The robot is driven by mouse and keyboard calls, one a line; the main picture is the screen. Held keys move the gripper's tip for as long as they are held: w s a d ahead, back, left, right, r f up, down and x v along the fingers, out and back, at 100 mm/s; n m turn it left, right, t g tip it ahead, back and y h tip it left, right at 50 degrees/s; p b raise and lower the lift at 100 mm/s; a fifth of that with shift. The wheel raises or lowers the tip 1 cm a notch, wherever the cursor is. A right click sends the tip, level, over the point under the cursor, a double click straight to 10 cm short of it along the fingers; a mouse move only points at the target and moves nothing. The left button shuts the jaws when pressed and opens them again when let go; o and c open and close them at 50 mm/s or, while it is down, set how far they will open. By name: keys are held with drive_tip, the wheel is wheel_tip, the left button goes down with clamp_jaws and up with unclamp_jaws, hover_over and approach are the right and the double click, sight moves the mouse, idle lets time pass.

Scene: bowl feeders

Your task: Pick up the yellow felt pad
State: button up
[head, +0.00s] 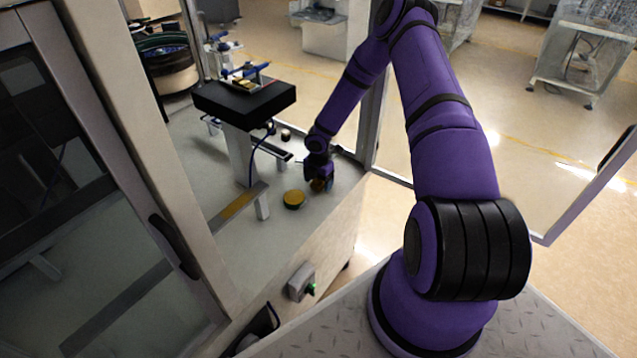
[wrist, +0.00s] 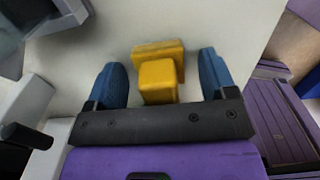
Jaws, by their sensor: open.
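The yellow felt pad (wrist: 158,50) is in the middle of the wrist view, a flat yellow piece with a blocky yellow part on the side toward my gripper. My gripper (wrist: 163,66) is open, with one blue finger on each side of the pad. A gap shows between the pad and each finger, so the pad is not gripped. In the head view my gripper (head: 320,184) is low over the pale work surface, pointing down. A small yellowish patch shows between the fingers there; the fingers hide most of the pad.
A black box-like fixture (head: 245,100) on a pale post stands farther left. A cabinet frame and door (head: 195,190) border the left side. The pale surface (head: 250,240) has free room in front.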

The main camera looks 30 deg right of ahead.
drive_tip(key=shift+f, duration=0.15)
drive_tip(key=c, duration=1.1)
